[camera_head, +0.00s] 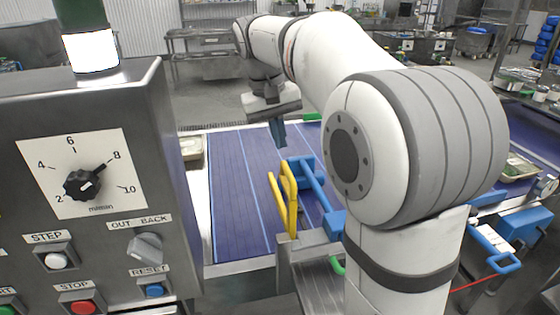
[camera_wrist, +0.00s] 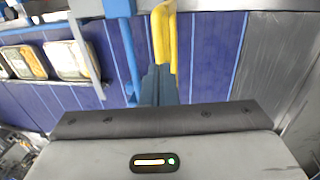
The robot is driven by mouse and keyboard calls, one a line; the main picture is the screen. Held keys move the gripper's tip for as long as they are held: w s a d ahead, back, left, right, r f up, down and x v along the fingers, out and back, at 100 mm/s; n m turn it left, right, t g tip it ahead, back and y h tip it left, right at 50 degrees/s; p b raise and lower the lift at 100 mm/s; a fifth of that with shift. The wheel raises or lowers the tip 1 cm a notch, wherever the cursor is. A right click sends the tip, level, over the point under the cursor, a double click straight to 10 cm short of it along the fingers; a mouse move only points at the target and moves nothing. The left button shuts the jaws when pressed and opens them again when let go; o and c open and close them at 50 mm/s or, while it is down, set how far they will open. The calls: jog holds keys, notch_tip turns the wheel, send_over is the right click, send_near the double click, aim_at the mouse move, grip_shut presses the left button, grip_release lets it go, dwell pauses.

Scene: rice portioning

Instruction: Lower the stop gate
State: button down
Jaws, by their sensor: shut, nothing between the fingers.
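A yellow barred frame, apparently the stop gate (camera_head: 290,198), stands upright at the near side of the blue conveyor belt (camera_head: 232,180). A blue bracket (camera_head: 312,180) is beside it on the right. My gripper (camera_head: 279,145) is above the belt, behind the yellow frame, pointing down with its fingers together and empty. In the wrist view the yellow bar (camera_wrist: 164,38) shows just beyond the gray-blue fingertips (camera_wrist: 159,70). I cannot tell whether they touch it. The blue post (camera_wrist: 128,50) is left of the fingers.
A control box (camera_head: 75,170) with a dial, knob and buttons stands at the near left. Food trays show in the wrist view (camera_wrist: 66,60), and one tray (camera_head: 518,168) is at the right. A metal rail (camera_head: 310,265) lies in front of the gate. Open belt lies left of the gripper.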

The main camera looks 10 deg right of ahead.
send_over(284, 187)
jog(key=f, duration=0.6)
jog(key=shift+w+d, duration=0.1)
jog(key=shift+w, duration=0.1)
jog(key=shift+f, duration=0.1)
notch_tip(284, 187, down, 7)
jog(key=b, duration=0.3)
jog(key=shift+b, duration=0.4)
jog(key=shift+s+f, duration=0.1)
jog(key=shift+s, duration=0.05)
notch_tip(284, 187, up, 14)
jog(key=a+p, duration=0.3)
jog(key=p, duration=0.1)
jog(key=s+d+f+t+y, duration=0.1)
jog(key=s+f, duration=0.7)
jog(key=s, duration=0.2)
jog(key=s+d+f+t+y, duration=0.1)
jog(key=s+f, duration=0.7)
jog(key=s, duration=0.3)
jog(key=shift+d+t, duration=0.3)
jog(key=shift+t, duration=0.1)
